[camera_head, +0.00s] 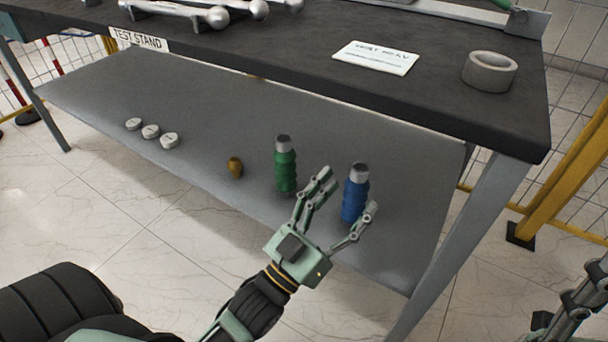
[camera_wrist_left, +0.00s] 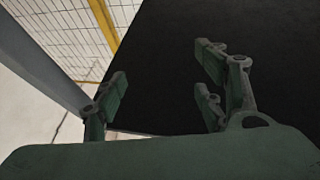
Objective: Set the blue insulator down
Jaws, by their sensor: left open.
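The blue insulator (camera_head: 357,188) has a grey metal top and stands upright on the lower shelf (camera_head: 215,105) of the test stand. My left gripper (camera_head: 346,192) is open, with its fingers to the left of the insulator and its thumb at the lower right. I cannot tell whether any finger touches it. In the left wrist view the open fingers (camera_wrist_left: 165,85) show against a dark surface, and the insulator is not visible there. Part of my right gripper (camera_head: 572,302) shows at the lower right edge; its jaw state is unclear.
A green insulator (camera_head: 285,168) stands close left of the blue one. A brown piece (camera_head: 235,167) and white discs (camera_head: 151,132) lie farther left. The tabletop (camera_head: 440,105) overhangs behind, with a tape roll (camera_head: 489,72) and a card (camera_head: 376,57). A table leg (camera_head: 455,240) stands right.

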